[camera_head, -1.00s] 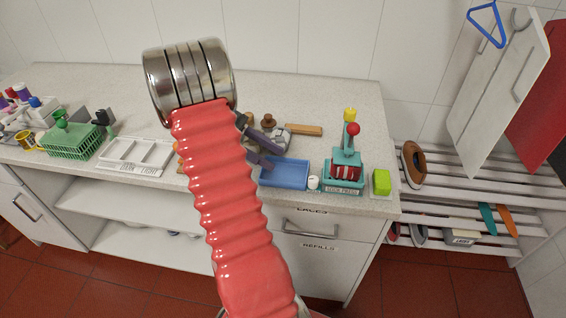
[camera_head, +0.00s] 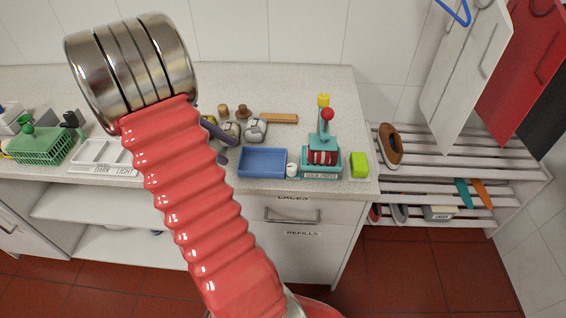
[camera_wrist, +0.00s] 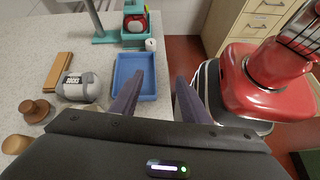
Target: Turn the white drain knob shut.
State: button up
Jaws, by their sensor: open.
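A small white round piece (camera_head: 292,169) stands at the counter's front edge, between the blue tray (camera_head: 262,150) and the teal press. It may be the drain knob; its setting is too small to read. In the wrist view the white piece (camera_wrist: 150,44) is just beyond the tray's (camera_wrist: 117,75) far right corner. My gripper (camera_wrist: 160,76) is open and empty, its two dark fingers apart. The left finger overlaps the tray in that view, and the right is past the counter edge. In the head view my arm hides part of the gripper.
A teal press with a red ball (camera_head: 322,150) and a green block (camera_head: 359,165) stand right of the white piece. Grey rounded weights (camera_head: 255,130), brown knobs and a wooden bar (camera_head: 279,118) lie behind the tray. A slatted shoe rack (camera_head: 450,180) is at the right.

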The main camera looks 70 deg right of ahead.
jog(key=w+a+r+t, duration=0.1)
jog(key=a+t, duration=0.4)
jog(key=a, duration=0.7)
jog(key=w+a+r+t+y, duration=0.1)
jog(key=a+t, duration=0.5)
jog(key=a, duration=0.6)
jog(key=w+a+r+t, duration=0.2)
jog(key=a+r+t, duration=0.2)
jog(key=a, duration=0.8)
jog(key=shift+w+r+t+y, duration=0.15)
jog(key=shift+r+t+y, duration=0.15)
jog(key=shift+t, duration=0.5)
jog(key=shift+d, duration=0.1)
jog(key=shift+c, duration=0.7)
